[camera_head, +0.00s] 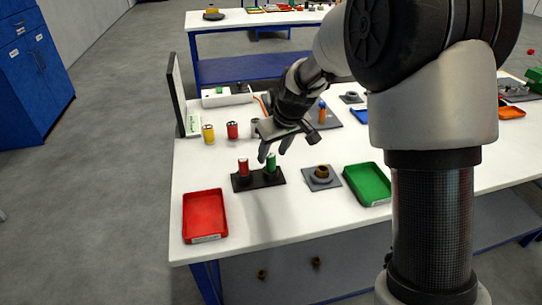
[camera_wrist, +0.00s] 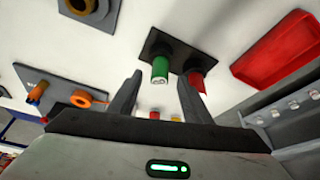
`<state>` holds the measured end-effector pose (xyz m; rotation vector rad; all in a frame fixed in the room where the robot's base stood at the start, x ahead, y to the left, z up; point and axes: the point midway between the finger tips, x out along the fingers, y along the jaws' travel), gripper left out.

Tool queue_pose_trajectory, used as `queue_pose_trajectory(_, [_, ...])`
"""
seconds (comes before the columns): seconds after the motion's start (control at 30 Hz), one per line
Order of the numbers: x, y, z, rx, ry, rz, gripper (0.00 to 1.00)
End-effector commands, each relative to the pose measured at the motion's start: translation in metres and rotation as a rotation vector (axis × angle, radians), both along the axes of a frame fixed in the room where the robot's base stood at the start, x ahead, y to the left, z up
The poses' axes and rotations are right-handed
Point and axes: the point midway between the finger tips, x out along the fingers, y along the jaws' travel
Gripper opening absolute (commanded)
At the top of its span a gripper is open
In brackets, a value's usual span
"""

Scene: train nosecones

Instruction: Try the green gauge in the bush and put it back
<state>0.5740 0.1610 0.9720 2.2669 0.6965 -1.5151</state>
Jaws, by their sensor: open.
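The green gauge (camera_head: 271,162) stands upright in a black stand (camera_head: 258,181), to the right of a red gauge (camera_head: 243,168). My gripper (camera_head: 274,152) is open just above the green gauge, fingers pointing down. In the wrist view the green gauge (camera_wrist: 161,70) appears between my two fingertips (camera_wrist: 160,79), with space on both sides. The red gauge (camera_wrist: 196,80) is partly behind the right finger. The bush (camera_head: 322,172) is a bronze ring on a grey plate, right of the stand. It also shows at the wrist view's top edge (camera_wrist: 78,5), partly cut off.
A red tray (camera_head: 204,214) lies at the front left and a green tray (camera_head: 368,184) right of the bush. Yellow (camera_head: 208,134) and red (camera_head: 232,130) cylinders stand behind the stand. A plate with an orange part (camera_head: 322,110) lies farther back. The front tabletop is clear.

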Motion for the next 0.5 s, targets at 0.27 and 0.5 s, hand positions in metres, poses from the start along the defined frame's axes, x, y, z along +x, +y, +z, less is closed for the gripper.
queue_pose_trajectory(0.27, [-0.021,-0.015,0.068,0.001,-0.007,-0.001,0.45])
queue_pose_trajectory(0.5, [-0.037,-0.026,0.111,0.000,-0.005,-0.002,0.45])
